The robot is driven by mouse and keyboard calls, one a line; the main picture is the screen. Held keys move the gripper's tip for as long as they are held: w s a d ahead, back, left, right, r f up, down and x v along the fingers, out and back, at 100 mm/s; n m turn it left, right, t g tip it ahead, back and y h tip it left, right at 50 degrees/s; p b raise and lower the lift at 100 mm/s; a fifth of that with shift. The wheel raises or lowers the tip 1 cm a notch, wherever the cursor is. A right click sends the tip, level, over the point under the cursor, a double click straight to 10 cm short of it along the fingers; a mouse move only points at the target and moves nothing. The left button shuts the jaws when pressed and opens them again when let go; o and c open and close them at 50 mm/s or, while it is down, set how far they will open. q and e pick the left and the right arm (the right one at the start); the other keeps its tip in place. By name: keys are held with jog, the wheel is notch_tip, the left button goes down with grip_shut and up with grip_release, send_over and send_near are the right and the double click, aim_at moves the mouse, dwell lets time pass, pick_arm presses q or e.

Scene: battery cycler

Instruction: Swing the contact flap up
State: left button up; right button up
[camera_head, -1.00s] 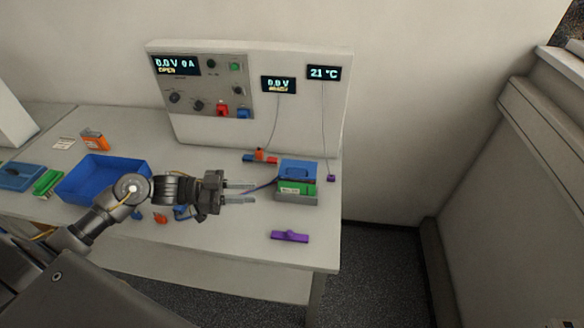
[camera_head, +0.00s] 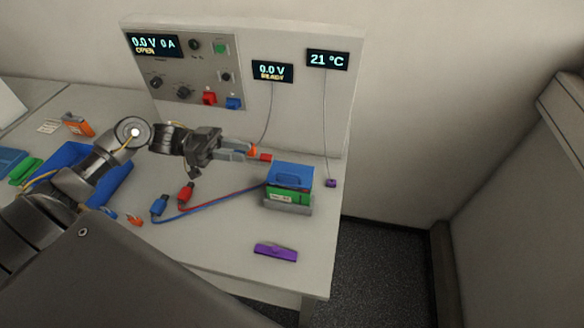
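The blue contact flap (camera_head: 291,174) lies over the green battery (camera_head: 288,194) in a grey holder (camera_head: 290,208) near the bench's right end. The flap looks down. My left gripper (camera_head: 247,151) is left of and a little behind the flap, apart from it. Its two fingers point right with a narrow gap between them, and I see nothing held. The fingertips overlap an orange and red clip piece (camera_head: 265,157) in the picture; I cannot tell whether they touch it. My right gripper is not in view.
Red (camera_head: 186,193) and blue (camera_head: 159,206) plugs lie on the bench, their cables running to the holder. A purple bar (camera_head: 275,252) lies in front. A blue tray (camera_head: 115,190) is partly behind my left arm. The cycler panel (camera_head: 185,70) stands behind.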

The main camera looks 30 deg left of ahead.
pick_arm(q)
jog(key=b, duration=0.5)
send_near(282, 174)
jog(key=p+x, duration=0.3)
jog(key=x, duration=0.5)
jog(key=shift+w+d, duration=0.25)
jog(key=shift+d, duration=0.1)
jog(key=shift+w+d+f+p, duration=0.2)
jog(key=shift+d+p, duration=0.1)
jog(key=shift+d, duration=0.3)
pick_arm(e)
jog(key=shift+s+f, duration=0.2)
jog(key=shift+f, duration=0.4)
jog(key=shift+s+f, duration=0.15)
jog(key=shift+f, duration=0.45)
pick_arm(q)
grip_shut()
